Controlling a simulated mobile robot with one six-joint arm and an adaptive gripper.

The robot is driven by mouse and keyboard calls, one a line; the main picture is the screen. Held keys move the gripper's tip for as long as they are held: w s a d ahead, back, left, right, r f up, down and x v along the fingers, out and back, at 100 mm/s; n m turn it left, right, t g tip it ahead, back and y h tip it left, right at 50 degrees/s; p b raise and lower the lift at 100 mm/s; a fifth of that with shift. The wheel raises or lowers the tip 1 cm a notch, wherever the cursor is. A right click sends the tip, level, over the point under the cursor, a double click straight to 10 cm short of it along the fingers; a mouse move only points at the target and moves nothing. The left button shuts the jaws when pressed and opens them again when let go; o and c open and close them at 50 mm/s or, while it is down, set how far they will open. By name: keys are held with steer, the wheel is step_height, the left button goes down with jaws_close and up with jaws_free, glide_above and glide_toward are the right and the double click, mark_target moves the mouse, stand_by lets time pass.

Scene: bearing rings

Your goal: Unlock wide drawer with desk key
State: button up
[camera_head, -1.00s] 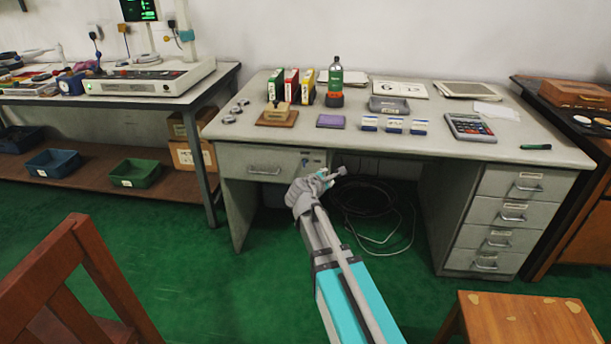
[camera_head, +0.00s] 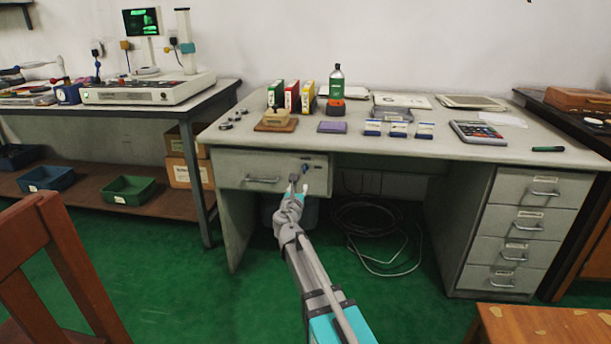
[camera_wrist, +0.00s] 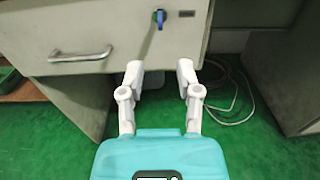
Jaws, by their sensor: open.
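The wide drawer (camera_head: 240,171) is shut at the left of the desk, with a bar handle (camera_head: 262,180). A blue-headed desk key (camera_head: 305,168) sits in the lock at the drawer's upper right. In the wrist view the key (camera_wrist: 160,17) sticks out from the drawer front (camera_wrist: 100,30), above and between my fingertips. My gripper (camera_head: 298,187) is open and empty, in front of the drawer and a little below the key. In the wrist view my gripper (camera_wrist: 160,72) has its two pale fingers spread apart, not touching the key.
The desk top (camera_head: 380,150) holds boxes, a bottle (camera_head: 336,85) and a calculator (camera_head: 477,132). A narrow drawer stack (camera_head: 520,225) stands right. Coiled cables (camera_head: 365,225) lie under the desk. A chair (camera_head: 60,260) and stool (camera_head: 540,325) stand nearby. Green floor before the desk is clear.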

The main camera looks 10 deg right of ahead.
mark_target(305, 169)
steer(key=shift+w, duration=0.1)
stand_by(0.3)
steer(key=x, duration=1.3)
steer(key=shift+w+d, duration=0.15)
steer(key=shift+w, duration=0.1)
jaws_close()
steer(key=shift+d, duration=0.3)
steer(key=shift+a, duration=0.15)
